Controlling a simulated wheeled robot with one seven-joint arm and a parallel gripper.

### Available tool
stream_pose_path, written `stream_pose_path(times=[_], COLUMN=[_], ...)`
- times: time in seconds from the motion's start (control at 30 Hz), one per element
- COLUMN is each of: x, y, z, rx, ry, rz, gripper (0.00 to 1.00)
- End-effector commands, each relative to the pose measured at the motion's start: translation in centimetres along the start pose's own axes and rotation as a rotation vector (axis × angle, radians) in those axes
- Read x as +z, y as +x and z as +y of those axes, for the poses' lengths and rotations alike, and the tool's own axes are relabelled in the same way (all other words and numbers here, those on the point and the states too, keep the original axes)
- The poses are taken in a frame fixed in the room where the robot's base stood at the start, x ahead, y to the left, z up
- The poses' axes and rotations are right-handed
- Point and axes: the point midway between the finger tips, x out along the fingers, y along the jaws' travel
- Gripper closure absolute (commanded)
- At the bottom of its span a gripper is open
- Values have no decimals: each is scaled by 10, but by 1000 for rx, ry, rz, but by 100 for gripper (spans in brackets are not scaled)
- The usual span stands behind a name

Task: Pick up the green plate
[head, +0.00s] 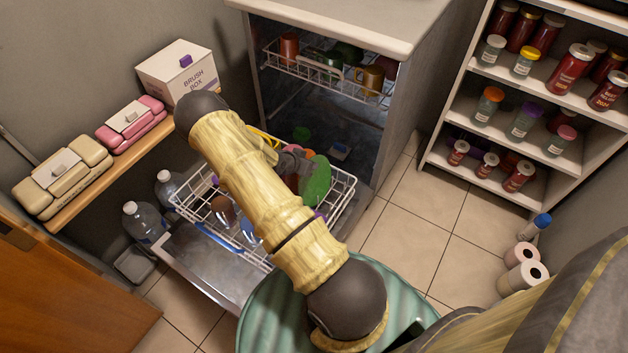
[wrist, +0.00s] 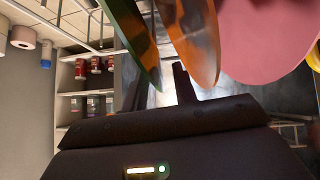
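The green plate (head: 317,180) stands on edge at the right side of the pulled-out lower dishwasher rack (head: 345,190). In the wrist view the green plate (wrist: 128,28) shows nearly edge-on. My gripper (wrist: 157,88) points at it, with one dark finger on each side of its near edge. The fingers look apart, with a gap beside the plate; I cannot see contact. An orange plate (wrist: 196,35) stands just right of the right finger, and a pink plate (wrist: 265,35) is beyond it. In the head view my arm partly hides the gripper and the rack.
The dishwasher's upper rack (head: 345,82) holds mugs. Glasses (head: 222,210) stand in the lower rack. The open door (head: 210,262) lies below it. A jar shelf (head: 500,80) stands at right, with paper rolls (head: 522,275) on the floor. Tiles between are clear.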

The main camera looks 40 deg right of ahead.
Motion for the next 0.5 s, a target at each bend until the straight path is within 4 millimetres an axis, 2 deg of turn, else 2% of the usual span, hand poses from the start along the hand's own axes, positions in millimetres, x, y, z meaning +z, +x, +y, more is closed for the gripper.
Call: stream_pose_path(times=[0.03, 0.1, 0.13, 0.5], x=[0, 0, 0, 0], y=[0, 0, 0, 0], z=[0, 0, 0, 0], rx=[0, 0, 0, -1], ry=[0, 0, 0, -1], rz=[0, 0, 0, 1], gripper=[83, 97, 100, 100])
